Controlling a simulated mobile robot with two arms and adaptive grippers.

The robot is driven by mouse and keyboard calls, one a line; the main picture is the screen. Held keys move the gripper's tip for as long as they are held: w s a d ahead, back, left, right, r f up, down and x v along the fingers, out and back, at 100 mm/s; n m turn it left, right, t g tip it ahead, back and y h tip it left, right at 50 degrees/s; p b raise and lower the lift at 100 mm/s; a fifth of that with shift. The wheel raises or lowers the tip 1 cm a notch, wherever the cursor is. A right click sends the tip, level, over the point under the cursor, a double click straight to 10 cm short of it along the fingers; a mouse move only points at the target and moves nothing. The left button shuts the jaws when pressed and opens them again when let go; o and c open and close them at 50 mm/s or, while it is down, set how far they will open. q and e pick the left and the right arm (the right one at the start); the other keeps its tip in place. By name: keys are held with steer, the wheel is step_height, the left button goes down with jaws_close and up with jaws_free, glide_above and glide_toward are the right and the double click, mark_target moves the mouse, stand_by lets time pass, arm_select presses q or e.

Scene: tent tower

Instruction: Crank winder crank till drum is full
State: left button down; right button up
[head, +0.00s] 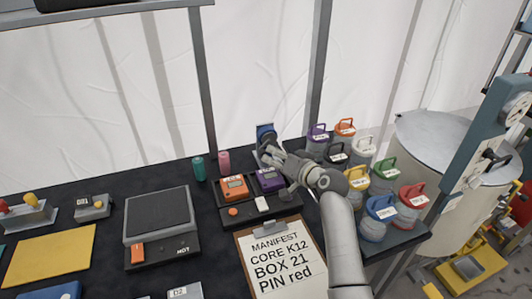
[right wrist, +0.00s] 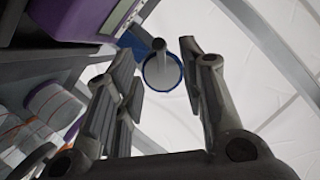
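The winder (head: 265,132) is a small blue and grey unit at the back edge of the dark table, partly hidden behind my right gripper. My right gripper (head: 271,158) is at the winder. In the right wrist view its fingers (right wrist: 160,75) are apart, with the knob and drum face seen between them. I cannot tell whether a finger touches the knob. How full the drum is cannot be seen. My left gripper is not in view.
An orange device (head: 233,187) and a purple device (head: 269,180) sit just in front of the winder. Several handled canisters (head: 384,174) stand on the right. A clipboard manifest (head: 283,269) lies in front. A hot plate (head: 160,213) is left, and a large drum (head: 440,140) stands beyond the table.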

mark_target(265, 153)
steer(key=shift+x, duration=3.1)
steer(key=shift+c, duration=0.2)
jaws_close()
